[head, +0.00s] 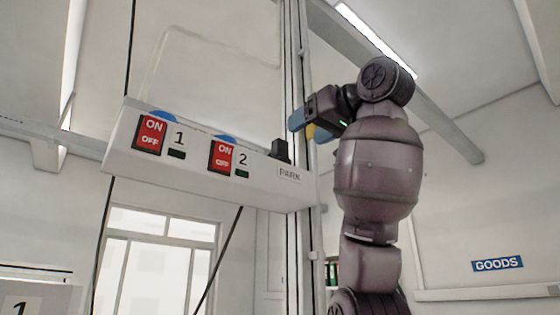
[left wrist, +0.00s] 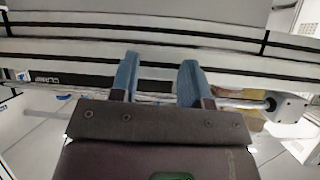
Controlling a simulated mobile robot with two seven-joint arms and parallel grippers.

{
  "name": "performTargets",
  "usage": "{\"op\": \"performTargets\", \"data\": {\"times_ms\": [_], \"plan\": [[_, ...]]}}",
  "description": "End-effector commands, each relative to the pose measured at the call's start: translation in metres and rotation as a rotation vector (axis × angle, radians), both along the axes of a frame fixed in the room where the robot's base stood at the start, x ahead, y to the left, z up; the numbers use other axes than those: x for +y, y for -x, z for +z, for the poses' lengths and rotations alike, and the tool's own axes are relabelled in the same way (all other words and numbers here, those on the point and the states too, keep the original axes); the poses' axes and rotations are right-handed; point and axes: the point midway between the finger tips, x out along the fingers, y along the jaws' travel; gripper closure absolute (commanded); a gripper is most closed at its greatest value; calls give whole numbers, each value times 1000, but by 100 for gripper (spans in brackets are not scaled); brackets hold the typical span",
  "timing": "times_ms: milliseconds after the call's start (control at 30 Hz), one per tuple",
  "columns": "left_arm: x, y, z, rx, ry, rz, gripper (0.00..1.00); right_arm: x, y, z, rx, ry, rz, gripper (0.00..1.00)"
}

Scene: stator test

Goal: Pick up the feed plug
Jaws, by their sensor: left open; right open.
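A black plug (head: 280,150), which looks like the feed plug, stands upright on top of the white switch panel (head: 210,165), above the PARK label (head: 289,174). My right gripper (head: 309,128) is to the right of the plug, apart from it, with blue fingertips pointing left toward it. It is open, and a yellow patch shows between its fingers. My left gripper (left wrist: 159,75) shows only in the left wrist view, open, with nothing clearly held between its blue fingers. A white and grey rod-like part (left wrist: 270,104) lies to its right.
The panel carries two red ON/OFF switches (head: 151,134), numbered 1 and 2, with black cables hanging below. A vertical metal post (head: 300,220) stands behind the panel's right end. Pale horizontal rails (left wrist: 150,45) run across in front of my left gripper.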

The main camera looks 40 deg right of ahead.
Motion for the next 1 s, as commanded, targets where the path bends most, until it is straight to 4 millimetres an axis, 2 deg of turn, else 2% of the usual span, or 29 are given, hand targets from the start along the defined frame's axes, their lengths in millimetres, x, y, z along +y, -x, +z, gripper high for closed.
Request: {"op": "performTargets", "data": {"times_ms": [233, 400, 533, 667, 833, 1000], "plan": [[9, 20, -3, 40, -14, 7, 57, 3, -27, -1, 18, -6, -2, 36], [7, 14, 5, 28, -11, 5, 57, 4, -48, -1, 15, -6, -2, 36], [5, 10, 10, 17, -6, 5, 57, 5, -55, -1, 12, -5, -3, 36], [4, 9, 14, 16, -5, 6, 57, 7, -64, -1, 13, -4, -2, 36], [4, 10, 22, 18, -4, 7, 57, 12, -88, -1, 14, -5, -2, 36], [5, 14, 22, 28, -4, 9, 57, 13, -104, -2, 14, -6, -2, 36]]}}
